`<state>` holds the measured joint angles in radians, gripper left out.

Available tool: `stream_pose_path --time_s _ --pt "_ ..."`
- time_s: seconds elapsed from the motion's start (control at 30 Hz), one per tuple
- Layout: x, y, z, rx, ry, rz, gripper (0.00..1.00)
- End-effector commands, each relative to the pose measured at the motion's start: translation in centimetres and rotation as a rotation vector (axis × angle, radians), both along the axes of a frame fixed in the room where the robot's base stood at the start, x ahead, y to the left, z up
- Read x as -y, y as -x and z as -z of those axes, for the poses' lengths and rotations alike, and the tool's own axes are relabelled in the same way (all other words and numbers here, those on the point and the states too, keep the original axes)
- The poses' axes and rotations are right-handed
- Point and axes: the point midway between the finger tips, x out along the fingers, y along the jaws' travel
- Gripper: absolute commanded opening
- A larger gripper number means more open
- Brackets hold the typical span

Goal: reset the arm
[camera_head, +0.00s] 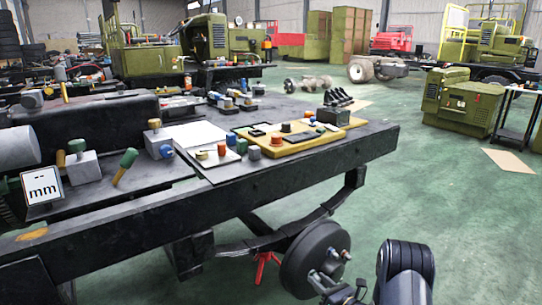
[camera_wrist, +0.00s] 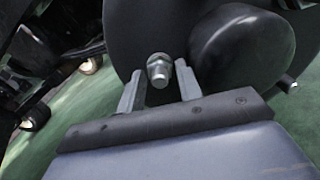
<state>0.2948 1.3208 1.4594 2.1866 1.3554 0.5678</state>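My arm (camera_head: 405,268) shows at the lower right of the head view, reaching low beside the black wheel hub (camera_head: 315,255). In the wrist view my gripper (camera_wrist: 159,82) has its two grey fingers apart. A metal bolt (camera_wrist: 159,73) with a round end shows between and beyond the fingertips, against a dark round part. I see no contact between the fingers and the bolt, but the depth gap is hard to tell. In the head view the fingers are small and partly hidden among the metal parts at the hub.
A black chassis frame (camera_head: 290,170) with a worktop of coloured knobs and blocks stands above and left of the hub. A red stand (camera_head: 264,268) is under it. A green cabinet (camera_head: 462,100) and a black table are at right. Green floor (camera_head: 440,190) is open at right.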

Motion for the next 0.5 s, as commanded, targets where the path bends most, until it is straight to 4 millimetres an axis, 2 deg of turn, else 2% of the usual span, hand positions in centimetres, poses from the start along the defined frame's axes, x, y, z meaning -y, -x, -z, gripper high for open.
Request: stream_pose_path --time_s 0.5 --pt "0.00 -0.01 -0.01 0.246 0.338 0.000 0.34"
